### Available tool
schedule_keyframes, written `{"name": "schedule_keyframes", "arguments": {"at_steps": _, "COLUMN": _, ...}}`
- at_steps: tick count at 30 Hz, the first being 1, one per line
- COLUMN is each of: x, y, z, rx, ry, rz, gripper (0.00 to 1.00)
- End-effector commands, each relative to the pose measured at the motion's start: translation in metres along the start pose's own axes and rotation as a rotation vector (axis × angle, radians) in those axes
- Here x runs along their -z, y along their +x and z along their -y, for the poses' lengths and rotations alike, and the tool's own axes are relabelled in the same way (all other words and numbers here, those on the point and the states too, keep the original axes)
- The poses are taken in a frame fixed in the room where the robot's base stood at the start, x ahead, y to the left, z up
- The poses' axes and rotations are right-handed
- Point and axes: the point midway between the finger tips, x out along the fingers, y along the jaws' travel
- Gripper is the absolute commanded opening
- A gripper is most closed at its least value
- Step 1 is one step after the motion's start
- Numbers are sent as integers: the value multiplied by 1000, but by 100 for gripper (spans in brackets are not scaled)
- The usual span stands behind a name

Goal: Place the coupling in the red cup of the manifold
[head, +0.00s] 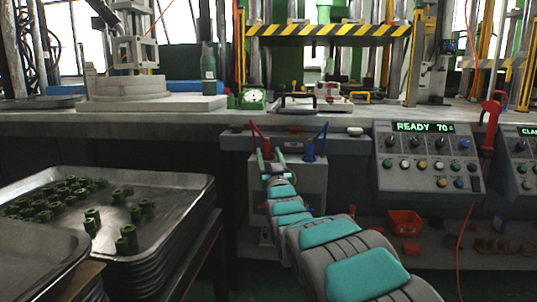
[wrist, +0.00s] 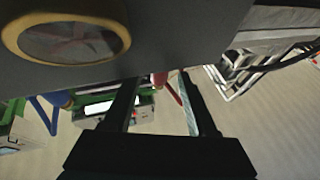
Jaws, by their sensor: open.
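Several dark green cylindrical pieces, apparently couplings (head: 127,240), lie and stand on the metal tray at left in the head view. The manifold is apparently the grey box (head: 315,185) under the bench edge, with a red lever-like part (head: 256,130) at left and a blue part (head: 309,152) at right. I cannot make out the red cup's opening. My gripper (head: 269,165) is just in front of this box, near the red part. In the wrist view its fingers (wrist: 160,105) are apart, with no coupling visible between them. A red part (wrist: 173,92) shows beyond them, and a blue part (wrist: 42,115) at left.
The stacked metal tray (head: 185,205) stands at left. The workbench (head: 190,122) runs above my gripper. A control panel (head: 427,160) reading READY is at right. A red bin (head: 404,222) sits on the lower shelf. A large grey surface with a yellow-ringed disc (wrist: 66,30) fills the upper wrist view.

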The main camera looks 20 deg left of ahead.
Motion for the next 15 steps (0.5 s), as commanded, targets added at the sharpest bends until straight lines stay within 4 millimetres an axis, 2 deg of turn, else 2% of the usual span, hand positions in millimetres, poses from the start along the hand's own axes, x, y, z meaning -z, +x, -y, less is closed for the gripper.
{"name": "schedule_keyframes", "arguments": {"at_steps": 15, "x": 1, "y": -71, "z": 0, "rx": 0, "ry": -1, "rz": 2, "gripper": 58}}
